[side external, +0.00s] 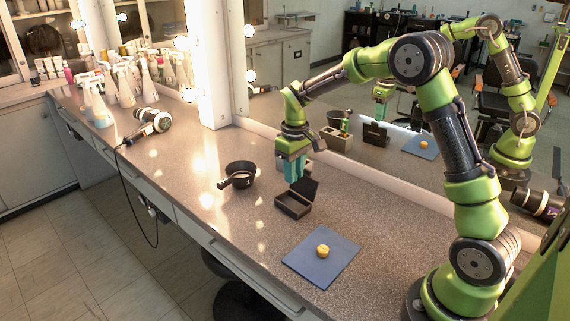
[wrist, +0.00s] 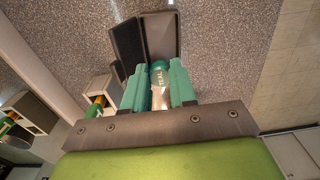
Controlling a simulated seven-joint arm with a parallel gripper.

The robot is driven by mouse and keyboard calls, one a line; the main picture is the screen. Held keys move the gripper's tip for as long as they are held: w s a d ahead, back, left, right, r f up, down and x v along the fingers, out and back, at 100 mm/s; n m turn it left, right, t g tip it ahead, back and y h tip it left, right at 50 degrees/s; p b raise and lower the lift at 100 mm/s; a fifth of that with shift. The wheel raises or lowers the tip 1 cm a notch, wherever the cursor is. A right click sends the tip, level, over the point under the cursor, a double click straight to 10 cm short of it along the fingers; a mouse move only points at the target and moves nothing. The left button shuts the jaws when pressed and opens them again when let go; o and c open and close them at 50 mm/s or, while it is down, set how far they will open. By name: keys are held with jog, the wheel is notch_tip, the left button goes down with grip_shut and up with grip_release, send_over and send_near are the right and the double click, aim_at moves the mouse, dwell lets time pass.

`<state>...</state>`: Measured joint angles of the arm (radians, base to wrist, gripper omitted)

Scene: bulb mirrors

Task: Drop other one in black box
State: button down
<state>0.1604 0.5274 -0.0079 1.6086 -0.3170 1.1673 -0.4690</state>
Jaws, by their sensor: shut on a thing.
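My gripper (side external: 291,168) has teal fingers pointing down, above and slightly behind the black box (side external: 293,206). In the wrist view my gripper (wrist: 158,84) is shut on a small cylinder (wrist: 158,90) with a teal top and a label that seems to read "TEAL". In the side view the fingers hide this cylinder. The black box (wrist: 162,35) lies just past the fingertips in the wrist view. Its lid (side external: 306,188) stands open on the far side. The box's visible inside looks empty, though the fingers cover part of it.
A black pan (side external: 240,174) stands left of the box. A blue mat (side external: 300,262) with a yellow round thing (side external: 322,251) lies in front. A block (wrist: 103,88) with a yellow-green thing (wrist: 95,108) stands near the mirror. Spray bottles (side external: 125,82) and a hair dryer (side external: 148,123) are far left.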

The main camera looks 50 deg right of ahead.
jog(key=shift+s, duration=0.1)
dwell(0.3)
send_over(294, 207)
jog(key=shift+f, duration=3.2)
jog(key=c, duration=0.8)
grip_release()
jog(key=shift+r, duration=0.1)
notch_tip(294, 207, up, 17)
jog(key=shift+f, duration=0.15)
